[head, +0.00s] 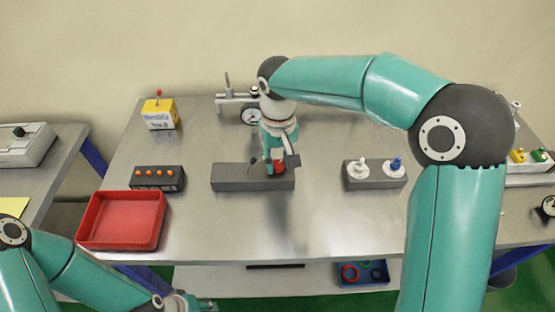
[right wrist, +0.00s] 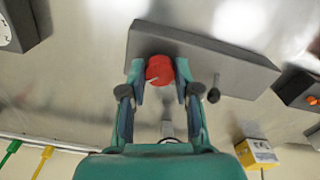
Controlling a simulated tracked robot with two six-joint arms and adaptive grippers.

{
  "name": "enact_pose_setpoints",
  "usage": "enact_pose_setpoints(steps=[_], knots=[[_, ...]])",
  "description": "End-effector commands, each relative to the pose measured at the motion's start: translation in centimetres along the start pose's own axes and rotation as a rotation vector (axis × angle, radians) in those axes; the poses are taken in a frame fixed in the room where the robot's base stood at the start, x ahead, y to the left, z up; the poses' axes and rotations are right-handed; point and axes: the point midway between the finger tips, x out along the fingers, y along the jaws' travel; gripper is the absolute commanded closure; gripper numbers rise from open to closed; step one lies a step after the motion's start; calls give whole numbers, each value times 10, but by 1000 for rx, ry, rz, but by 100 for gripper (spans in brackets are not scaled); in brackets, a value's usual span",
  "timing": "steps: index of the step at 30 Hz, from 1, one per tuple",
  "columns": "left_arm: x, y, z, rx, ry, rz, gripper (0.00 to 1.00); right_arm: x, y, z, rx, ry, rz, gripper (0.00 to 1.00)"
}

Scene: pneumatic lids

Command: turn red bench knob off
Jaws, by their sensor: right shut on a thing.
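The red knob (right wrist: 159,70) sits on a dark grey bench block (head: 232,184), towards the block's right end in the head view. My right gripper (head: 277,164) reaches down over the knob from behind. In the right wrist view its two fingers (right wrist: 160,82) stand on either side of the red knob and are shut on it. A pale mark shows on the knob's face. In the head view the gripper hides part of the knob. My left gripper (head: 190,303) is low at the bottom edge, away from the block, and its fingers are hard to make out.
A small dark lever (right wrist: 214,95) stands on the same block beside the gripper. A block with orange buttons (head: 157,178) and a red tray (head: 122,220) lie left. A block with white and blue knobs (head: 375,173) stands right. A gauge (head: 251,115) stands behind.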

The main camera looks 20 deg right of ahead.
Motion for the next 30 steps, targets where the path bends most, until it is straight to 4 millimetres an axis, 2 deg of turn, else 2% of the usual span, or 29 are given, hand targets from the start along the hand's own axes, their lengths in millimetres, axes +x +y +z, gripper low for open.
enact_pose_setpoints(steps=[1, 5, 17, 23, 30], knots=[[0, 0, 0, 0, 0, 0, 60, -3, 0, -3, 3, 12, -2, 65], [0, 0, 0, 0, 0, 0, 60, -2, 0, -2, 2, 9, -1, 44], [-1, 0, 0, 0, 0, 0, 60, -5, 0, -1, 0, 5, -1, 43], [-1, 0, 0, 0, 0, 0, 60, -32, 0, -2, 0, 8, -2, 43], [0, 0, 0, 0, 0, 0, 60, -80, -1, -3, 0, 9, -2, 43]])
